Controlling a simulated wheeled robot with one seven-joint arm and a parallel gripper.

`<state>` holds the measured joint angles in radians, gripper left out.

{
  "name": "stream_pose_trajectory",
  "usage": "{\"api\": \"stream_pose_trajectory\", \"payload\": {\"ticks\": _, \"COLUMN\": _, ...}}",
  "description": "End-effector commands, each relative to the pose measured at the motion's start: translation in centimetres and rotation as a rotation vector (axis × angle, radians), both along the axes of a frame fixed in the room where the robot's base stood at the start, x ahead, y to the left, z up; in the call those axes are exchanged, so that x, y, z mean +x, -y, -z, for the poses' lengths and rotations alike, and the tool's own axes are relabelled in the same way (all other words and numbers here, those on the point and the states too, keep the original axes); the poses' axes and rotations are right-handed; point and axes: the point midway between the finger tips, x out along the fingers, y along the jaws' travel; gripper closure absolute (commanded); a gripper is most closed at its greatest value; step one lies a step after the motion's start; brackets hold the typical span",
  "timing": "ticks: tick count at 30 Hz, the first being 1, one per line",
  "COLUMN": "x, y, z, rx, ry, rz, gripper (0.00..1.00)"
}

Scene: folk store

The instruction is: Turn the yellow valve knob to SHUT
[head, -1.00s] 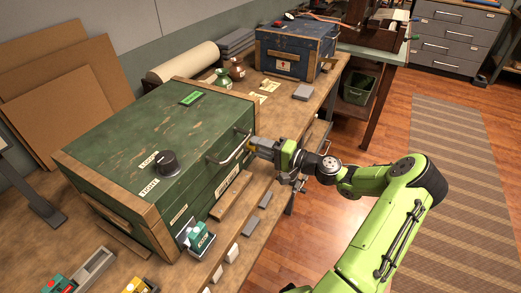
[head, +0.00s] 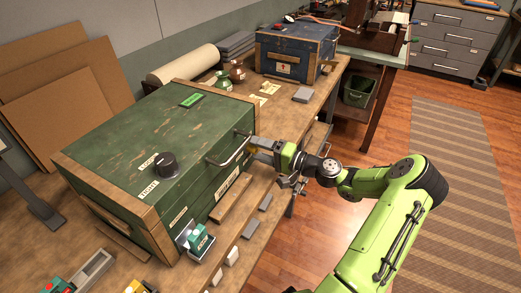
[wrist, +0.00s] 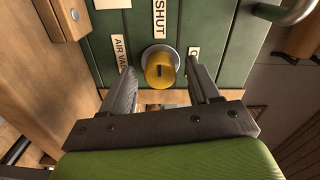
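The yellow valve knob (wrist: 160,68) sits on a round metal plate on the green chest's side, in the middle of the wrist view. A dark slot mark shows on its face. A SHUT label (wrist: 160,18) is just above it, an AIR VALVE label (wrist: 120,50) to its left, and a partly hidden label (wrist: 193,62) to its right. My gripper (wrist: 162,72) is open, with one finger on each side of the knob; I cannot tell whether either touches it. In the head view my gripper (head: 256,147) is against the chest's right side, and the knob is mostly hidden.
The green chest (head: 130,135) stands on the wooden bench. A metal handle (head: 230,150) juts out close to my gripper, and it also shows at the wrist view's top right (wrist: 292,10). A black dial (head: 164,163) is on the chest's top. A blue chest (head: 290,48) stands farther back.

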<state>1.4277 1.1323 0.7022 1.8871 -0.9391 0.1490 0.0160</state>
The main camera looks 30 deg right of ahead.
Motion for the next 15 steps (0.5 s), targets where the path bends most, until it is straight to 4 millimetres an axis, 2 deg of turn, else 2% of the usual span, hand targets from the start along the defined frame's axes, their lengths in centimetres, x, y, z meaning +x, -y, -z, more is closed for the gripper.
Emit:
{"api": "stream_pose_trajectory", "payload": {"ticks": 5, "x": -0.1, "y": 0.1, "z": 0.0, "rx": 0.001, "ry": 0.0, "rz": 0.001, "gripper": 0.39}}
{"api": "stream_pose_trajectory", "payload": {"ticks": 8, "x": -1.1, "y": 0.7, "z": -0.1, "rx": 0.001, "ry": -0.001, "rz": 0.003, "gripper": 0.39}}
{"api": "stream_pose_trajectory", "payload": {"ticks": 15, "x": -6.8, "y": 3.9, "z": -0.4, "rx": 0.001, "ry": -0.002, "rz": 0.007, "gripper": 0.39}}
